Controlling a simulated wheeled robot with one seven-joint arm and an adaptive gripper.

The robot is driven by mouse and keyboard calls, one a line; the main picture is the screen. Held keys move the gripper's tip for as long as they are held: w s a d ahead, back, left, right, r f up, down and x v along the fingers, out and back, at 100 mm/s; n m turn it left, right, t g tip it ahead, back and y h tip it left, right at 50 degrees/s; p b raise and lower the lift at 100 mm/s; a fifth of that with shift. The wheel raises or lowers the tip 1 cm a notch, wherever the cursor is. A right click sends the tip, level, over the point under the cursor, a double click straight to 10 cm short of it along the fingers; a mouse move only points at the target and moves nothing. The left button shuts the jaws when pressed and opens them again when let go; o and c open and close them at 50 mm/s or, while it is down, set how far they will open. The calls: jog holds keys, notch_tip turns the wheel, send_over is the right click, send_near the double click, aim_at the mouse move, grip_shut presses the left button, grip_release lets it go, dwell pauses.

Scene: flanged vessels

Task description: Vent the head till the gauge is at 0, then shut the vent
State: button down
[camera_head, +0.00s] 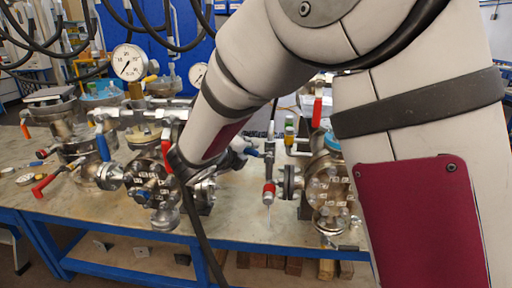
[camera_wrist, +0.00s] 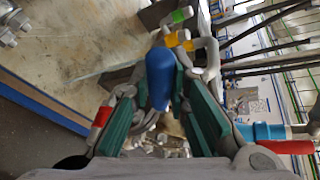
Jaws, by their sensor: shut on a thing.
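My gripper (camera_wrist: 163,98) is shut on a blue valve handle (camera_wrist: 160,72), which sits between its green finger pads in the wrist view. In the head view my arm covers most of the gripper, and a bit of blue handle (camera_head: 252,152) shows just past it. This is between the middle flanged vessel (camera_head: 150,188) and the right flanged vessel (camera_head: 326,186). A large white gauge (camera_head: 128,62) stands above the middle vessel; its reading is too small to tell surely. A second gauge (camera_head: 197,76) is partly hidden behind my arm.
Another vessel (camera_head: 68,128) stands at the left of the bench (camera_head: 238,228). Red-handled levers (camera_head: 46,186) and a blue lever (camera_head: 102,146) stick out among the pipework. Black hoses (camera_head: 85,35) hang above. The front strip of the bench is mostly clear.

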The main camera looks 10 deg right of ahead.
jog(key=shift+s+d+r+m+y, duration=0.2)
jog(key=shift+d+r+m+y, duration=0.3)
jog(key=shift+r+m+y, duration=0.3)
jog(key=shift+s+d+r+m+y+b, duration=0.15)
jog(key=shift+d+r+m+y+b, duration=0.15)
jog(key=shift+d+m+y+b, duration=0.6)
jog(key=d+m+y+b, duration=0.1)
jog(key=b, duration=0.2)
jog(key=s+d+m+t+b, duration=0.1)
jog(key=m+b, duration=0.1)
jog(key=b, duration=0.1)
jog(key=d+r+m+y+b, duration=0.1)
jog(key=b, duration=0.2)
jog(key=shift+s+t+y+b, duration=0.15)
jog(key=shift+t+y+b, duration=0.15)
jog(key=shift+b, duration=0.05)
jog(key=shift+m, duration=0.3)
jog(key=c, duration=1.5)
grip_release()
jog(key=shift+r, duration=0.1)
jog(key=shift+s+r, duration=0.1)
jog(key=v, duration=1.1)
jog(key=shift+s+r, duration=0.1)
jog(key=shift+s, duration=0.3)
